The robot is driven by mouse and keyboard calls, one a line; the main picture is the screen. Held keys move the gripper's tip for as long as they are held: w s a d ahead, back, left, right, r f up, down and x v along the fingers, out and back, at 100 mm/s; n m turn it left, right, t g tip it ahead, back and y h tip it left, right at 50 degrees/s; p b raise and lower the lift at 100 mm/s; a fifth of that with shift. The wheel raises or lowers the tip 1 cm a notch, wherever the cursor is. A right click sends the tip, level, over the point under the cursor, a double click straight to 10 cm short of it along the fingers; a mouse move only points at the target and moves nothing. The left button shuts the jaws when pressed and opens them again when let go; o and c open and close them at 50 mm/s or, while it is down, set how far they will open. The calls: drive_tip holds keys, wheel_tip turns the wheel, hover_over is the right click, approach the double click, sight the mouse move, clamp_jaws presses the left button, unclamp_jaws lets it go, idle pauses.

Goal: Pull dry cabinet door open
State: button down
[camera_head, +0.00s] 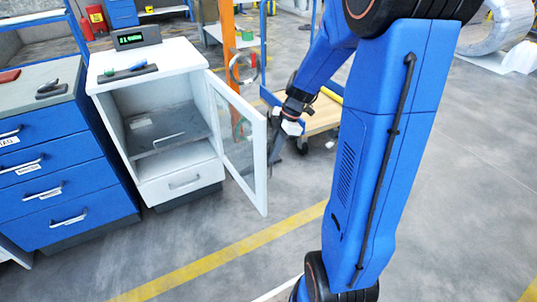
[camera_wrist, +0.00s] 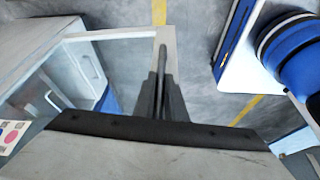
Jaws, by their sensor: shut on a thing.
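The dry cabinet (camera_head: 160,125) is white, with a grey shelf inside and a drawer below. Its glass-paned, white-framed door (camera_head: 240,150) stands wide open, swung out to the right. My gripper (camera_head: 275,140) is at the outer edge of the door, partly hidden by my own wrist. In the wrist view, my gripper's dark fingers (camera_wrist: 162,85) are closed around the handle at the door frame (camera_wrist: 130,33). The cabinet body (camera_wrist: 45,50) shows at the left there. The handle is mostly hidden between the fingers.
A blue drawer unit (camera_head: 60,165) stands directly left of the cabinet. A wooden-topped cart (camera_head: 318,118) stands behind my gripper. A yellow floor line (camera_head: 225,252) crosses the clear grey floor in front of the cabinet. An orange post (camera_head: 228,45) stands behind the door.

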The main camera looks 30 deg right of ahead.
drive_tip(key=shift+w+d+r, duration=0.1)
drive_tip(key=shift+w, duration=0.1)
drive_tip(key=c, duration=1.8)
unclamp_jaws()
drive_tip(key=v, duration=1.7)
drive_tip(key=shift+s+r, duration=0.1)
drive_tip(key=shift+r, duration=0.05)
drive_tip(key=s+a+m+t+h, duration=0.1)
drive_tip(key=s+a+m, duration=0.3)
drive_tip(key=s, duration=0.3)
drive_tip(key=s+a+f+m+t+h, duration=0.1)
drive_tip(key=s+a+m+h, duration=0.1)
drive_tip(key=s+a+m, duration=0.3)
drive_tip(key=s+a+f+m+t+h, duration=0.1)
drive_tip(key=s+a+m+t, duration=0.1)
drive_tip(key=s+a+m, duration=0.2)
drive_tip(key=s+m, duration=0.3)
drive_tip(key=s, duration=0.2)
drive_tip(key=shift+s+a, duration=0.2)
drive_tip(key=shift+s, duration=0.2)
